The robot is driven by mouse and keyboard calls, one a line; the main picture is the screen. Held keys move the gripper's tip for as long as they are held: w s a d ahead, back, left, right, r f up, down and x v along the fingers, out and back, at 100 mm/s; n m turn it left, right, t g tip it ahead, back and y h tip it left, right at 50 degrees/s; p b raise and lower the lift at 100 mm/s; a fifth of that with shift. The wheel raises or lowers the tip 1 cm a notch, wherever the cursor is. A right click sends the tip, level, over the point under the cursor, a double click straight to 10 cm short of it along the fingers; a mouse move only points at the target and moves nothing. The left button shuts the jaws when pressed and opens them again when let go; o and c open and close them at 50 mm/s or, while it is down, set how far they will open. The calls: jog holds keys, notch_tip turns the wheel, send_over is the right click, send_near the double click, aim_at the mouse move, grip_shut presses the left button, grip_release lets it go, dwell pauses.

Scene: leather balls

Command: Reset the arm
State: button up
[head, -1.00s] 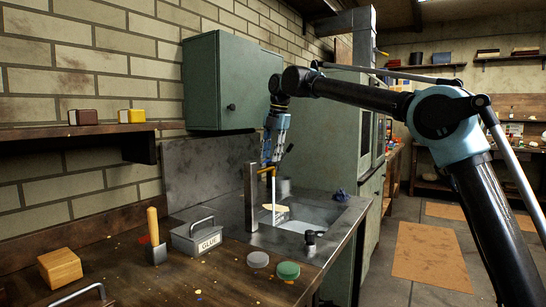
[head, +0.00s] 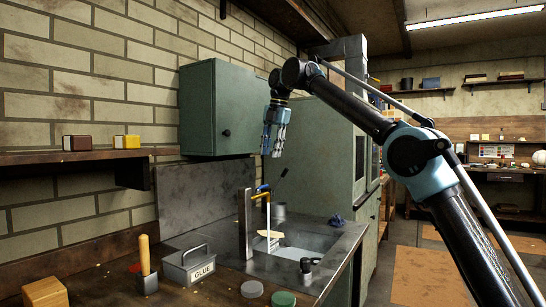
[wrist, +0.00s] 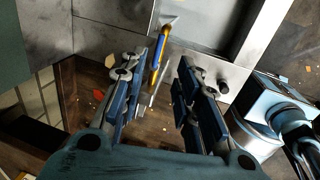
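My gripper (head: 272,153) hangs fingers-down in the head view, in front of the green cabinets and above the sink area. In the wrist view my gripper (wrist: 158,85) has its two blue-and-grey fingers spread apart with nothing held between them. A yellow-and-blue tool (wrist: 158,52) shows beyond the fingertips there, apart from them. In the head view a yellow-and-blue piece (head: 261,192) shows at the top of the post by the sink, below my gripper.
A metal sink (head: 302,240) is set in the counter. The wall cabinet (head: 215,108) is left of my gripper and a tall green cabinet (head: 325,130) stands behind it. A glue box (head: 188,265), a mallet (head: 147,265) and round tins (head: 283,299) are on the bench.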

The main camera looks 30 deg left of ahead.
jog(key=shift+r, duration=0.1)
dwell(0.5)
